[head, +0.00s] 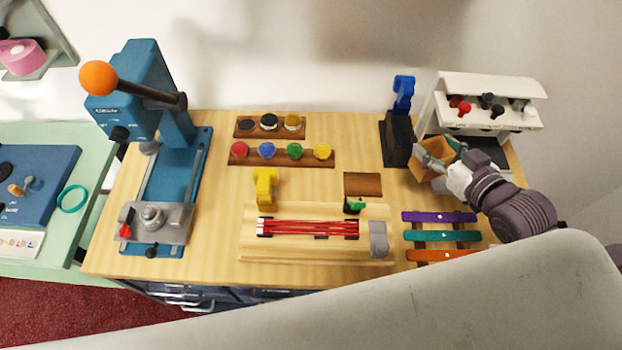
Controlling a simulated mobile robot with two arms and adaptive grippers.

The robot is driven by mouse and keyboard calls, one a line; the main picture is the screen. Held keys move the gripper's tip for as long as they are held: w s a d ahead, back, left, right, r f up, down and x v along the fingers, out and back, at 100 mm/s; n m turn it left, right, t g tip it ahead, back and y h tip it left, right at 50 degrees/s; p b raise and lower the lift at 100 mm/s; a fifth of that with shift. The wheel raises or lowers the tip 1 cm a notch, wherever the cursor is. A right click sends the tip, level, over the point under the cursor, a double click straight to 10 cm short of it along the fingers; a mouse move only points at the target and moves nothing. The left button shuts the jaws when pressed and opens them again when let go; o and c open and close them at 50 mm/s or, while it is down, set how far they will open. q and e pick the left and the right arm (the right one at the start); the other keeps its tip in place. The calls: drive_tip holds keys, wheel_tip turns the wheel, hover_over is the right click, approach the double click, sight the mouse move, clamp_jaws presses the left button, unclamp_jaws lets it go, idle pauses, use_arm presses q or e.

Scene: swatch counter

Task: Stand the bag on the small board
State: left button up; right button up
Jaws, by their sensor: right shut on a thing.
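The bag (434,155) is a small tan-brown paper-like thing at the right, in front of the white dispenser rack. My right gripper (452,163) is shut on it and partly hides its right side. The bag looks tilted, and I cannot tell whether its bottom touches the counter. The small board (363,184) is a flat dark-brown rectangle near the middle of the counter, left of and nearer than the bag. Nothing stands on it. My left gripper is not in view.
A black stand with a blue top (400,137) is just left of the bag. The white rack (489,103) is behind it. Coloured bars (439,217) lie in front. A wooden tray with red rods (308,228) and a green piece (354,205) are close to the board.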

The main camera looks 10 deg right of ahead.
drive_tip(key=shift+w+a, duration=0.15)
drive_tip(key=w+a+f+p, duration=0.1)
drive_tip(key=a+f, duration=0.2)
drive_tip(key=w+a+f+p, duration=0.1)
drive_tip(key=w+a+f, duration=0.1)
drive_tip(key=a+f, duration=0.1)
drive_tip(key=w+a+f+p, duration=0.1)
drive_tip(key=w+a+f, duration=0.1)
drive_tip(key=a+f, duration=0.2)
drive_tip(key=shift+w+a+f, duration=0.1)
drive_tip(key=shift+w+f, duration=0.05)
drive_tip(key=shift+f, duration=0.3)
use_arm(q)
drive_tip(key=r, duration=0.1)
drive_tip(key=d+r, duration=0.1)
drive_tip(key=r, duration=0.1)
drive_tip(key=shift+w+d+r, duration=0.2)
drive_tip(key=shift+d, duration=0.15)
use_arm(e)
drive_tip(key=shift+f, duration=0.1)
